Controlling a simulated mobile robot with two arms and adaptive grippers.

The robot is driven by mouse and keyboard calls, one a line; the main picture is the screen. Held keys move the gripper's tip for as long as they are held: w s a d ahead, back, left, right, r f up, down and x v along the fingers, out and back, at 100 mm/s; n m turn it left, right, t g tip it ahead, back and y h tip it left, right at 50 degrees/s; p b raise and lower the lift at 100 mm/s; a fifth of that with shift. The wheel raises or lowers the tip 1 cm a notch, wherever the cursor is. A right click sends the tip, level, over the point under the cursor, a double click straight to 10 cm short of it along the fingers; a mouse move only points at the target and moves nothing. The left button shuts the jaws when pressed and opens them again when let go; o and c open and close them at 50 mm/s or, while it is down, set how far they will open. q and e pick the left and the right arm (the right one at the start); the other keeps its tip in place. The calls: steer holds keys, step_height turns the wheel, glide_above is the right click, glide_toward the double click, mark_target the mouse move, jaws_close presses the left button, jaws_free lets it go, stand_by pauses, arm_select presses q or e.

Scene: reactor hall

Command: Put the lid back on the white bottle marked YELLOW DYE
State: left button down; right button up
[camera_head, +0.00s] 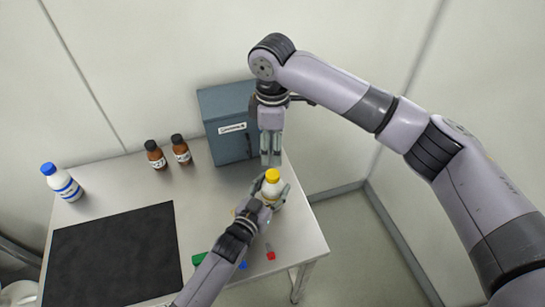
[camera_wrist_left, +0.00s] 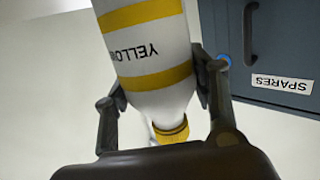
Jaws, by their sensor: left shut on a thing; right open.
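The white bottle (camera_head: 271,190) is in my left gripper (camera_head: 272,189), above the right side of the table. In the left wrist view the bottle (camera_wrist_left: 155,60) shows yellow bands and the word YELLOW; the rest of its label is hidden. The left gripper's fingers (camera_wrist_left: 160,95) close on both its sides. A yellow lid (camera_head: 272,175) sits on the bottle's neck; it also shows in the left wrist view (camera_wrist_left: 171,133). I cannot tell how tightly it is seated. My right gripper (camera_head: 270,158) is open, pointing down just above the lid.
A grey-blue cabinet (camera_head: 220,108) marked SPARES stands at the table's back right. Two brown bottles (camera_head: 156,156) (camera_head: 181,150) and a blue-capped white bottle (camera_head: 68,187) stand left. A dark mat (camera_head: 115,255) covers the front left. Small green (camera_head: 199,259), blue (camera_head: 243,265) and red (camera_head: 270,254) items lie at the front.

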steer(key=shift+r, duration=0.9)
arm_select(q)
steer(key=c, duration=0.6)
jaws_free()
steer(key=shift+s, duration=0.1)
steer(key=v, duration=1.2)
steer(key=shift+f, duration=0.15)
arm_select(e)
steer(key=shift+f, duration=0.1)
